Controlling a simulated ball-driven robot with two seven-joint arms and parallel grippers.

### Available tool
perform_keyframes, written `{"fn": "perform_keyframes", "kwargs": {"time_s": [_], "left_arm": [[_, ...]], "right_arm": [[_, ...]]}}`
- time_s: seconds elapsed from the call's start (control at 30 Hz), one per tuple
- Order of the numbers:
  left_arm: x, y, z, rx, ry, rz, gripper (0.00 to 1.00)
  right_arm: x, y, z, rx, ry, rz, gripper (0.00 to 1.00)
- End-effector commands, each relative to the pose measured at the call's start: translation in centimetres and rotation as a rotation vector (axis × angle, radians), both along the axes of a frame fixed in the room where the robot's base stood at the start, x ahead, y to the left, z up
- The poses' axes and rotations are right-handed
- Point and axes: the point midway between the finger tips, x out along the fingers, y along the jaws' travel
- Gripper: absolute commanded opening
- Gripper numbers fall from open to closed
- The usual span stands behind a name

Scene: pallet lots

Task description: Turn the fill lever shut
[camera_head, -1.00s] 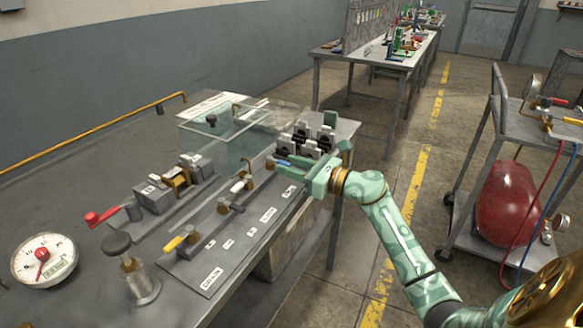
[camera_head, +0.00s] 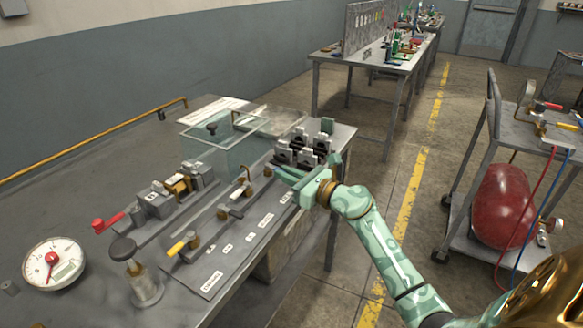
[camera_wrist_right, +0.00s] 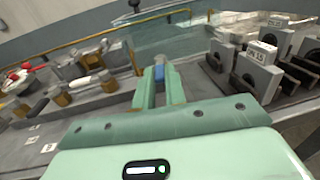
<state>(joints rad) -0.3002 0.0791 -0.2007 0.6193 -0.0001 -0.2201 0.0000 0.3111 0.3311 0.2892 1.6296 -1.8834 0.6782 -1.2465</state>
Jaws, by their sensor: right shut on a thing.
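My right gripper (camera_head: 285,175) is at the far end of the valve plate (camera_head: 205,275). In the right wrist view its two green fingers (camera_wrist_right: 158,85) are shut on a blue-handled lever (camera_wrist_right: 159,71). The lever's handle is mostly hidden between the fingers; in the head view the gripper covers it. Nearer on the same plate are a white-handled lever (camera_head: 237,193) and a yellow-handled lever (camera_head: 178,247). The small labels are too blurred to tell which lever is marked fill. My left gripper is not in view.
A clear tank (camera_head: 225,150) stands behind the levers. Grey blocks with black slots (camera_head: 305,150) stand close beside my right gripper. A round dial gauge (camera_head: 54,263), a knobbed plunger (camera_head: 137,270) and a red-handled part (camera_head: 108,221) are nearer. A cart (camera_head: 495,165) stands to the right.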

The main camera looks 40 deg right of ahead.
Motion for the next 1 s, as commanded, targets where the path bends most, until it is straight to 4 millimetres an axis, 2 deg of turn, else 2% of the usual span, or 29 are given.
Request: {"fn": "perform_keyframes", "kwargs": {"time_s": [0.03, 0.2, 0.43, 0.63, 1.0], "left_arm": [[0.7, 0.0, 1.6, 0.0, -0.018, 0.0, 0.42], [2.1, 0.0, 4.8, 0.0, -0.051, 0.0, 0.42], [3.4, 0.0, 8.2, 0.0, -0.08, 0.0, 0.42], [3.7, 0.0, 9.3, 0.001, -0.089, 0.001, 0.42], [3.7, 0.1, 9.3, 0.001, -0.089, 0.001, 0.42]], "right_arm": [[-0.2, 0.4, 1.1, 0.003, -0.002, -0.032, 0.0], [-0.4, 1.4, 1.3, 0.007, -0.001, -0.177, 0.0], [-0.2, 2.8, 0.9, 0.009, 0.0, -0.391, 0.0], [0.1, 3.8, 0.3, 0.004, 0.002, -0.554, 0.0], [0.5, 4.8, -0.1, 0.001, 0.002, -0.748, 0.0]]}}
